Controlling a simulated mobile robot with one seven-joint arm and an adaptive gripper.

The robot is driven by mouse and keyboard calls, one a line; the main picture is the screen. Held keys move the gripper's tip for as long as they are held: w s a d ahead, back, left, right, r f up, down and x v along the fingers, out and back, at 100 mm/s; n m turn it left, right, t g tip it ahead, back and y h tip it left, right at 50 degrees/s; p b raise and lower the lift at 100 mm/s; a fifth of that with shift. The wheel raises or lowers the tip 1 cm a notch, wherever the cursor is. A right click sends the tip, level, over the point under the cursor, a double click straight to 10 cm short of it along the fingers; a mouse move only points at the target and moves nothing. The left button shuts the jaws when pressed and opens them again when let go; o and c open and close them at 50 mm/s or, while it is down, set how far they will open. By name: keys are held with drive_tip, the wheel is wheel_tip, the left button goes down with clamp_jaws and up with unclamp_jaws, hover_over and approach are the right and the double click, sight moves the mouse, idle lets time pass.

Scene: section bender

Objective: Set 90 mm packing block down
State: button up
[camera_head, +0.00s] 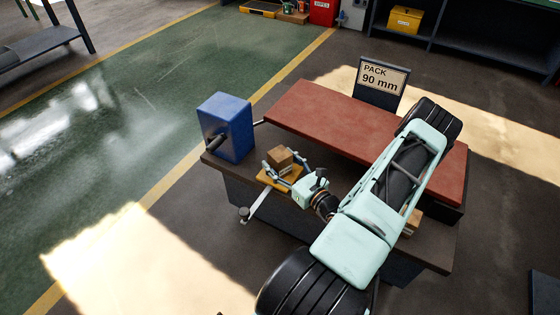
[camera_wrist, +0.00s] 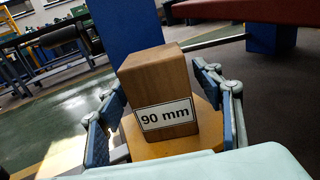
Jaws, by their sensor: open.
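The packing block is a brown wooden block with a white "90 mm" label (camera_wrist: 158,85). It stands upright on a yellow-orange pad (camera_wrist: 180,146), and in the head view the block (camera_head: 281,158) shows at the left end of the bench. My gripper (camera_wrist: 166,112) is open, with one blue-padded finger on each side of the block. A gap shows at the right finger; whether the left finger touches the block I cannot tell. In the head view my gripper (camera_head: 283,170) reaches the block from the right. A sign reading "PACK 90 mm" (camera_head: 383,79) stands behind the red beam.
A blue upright block (camera_head: 228,127) stands just left of the pad, with a rod towards the long red beam (camera_head: 335,125). A metal bar (camera_head: 262,202) sticks out at the bench's front left. Another wooden block (camera_head: 413,221) is partly hidden by my arm.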

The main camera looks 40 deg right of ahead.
drive_tip(key=shift+r, duration=0.1)
drive_tip(key=shift+s+r, duration=0.1)
drive_tip(key=shift+s, duration=0.1)
drive_tip(key=s+p, duration=0.2)
drive_tip(key=s, duration=0.9)
drive_tip(key=shift+s, duration=0.3)
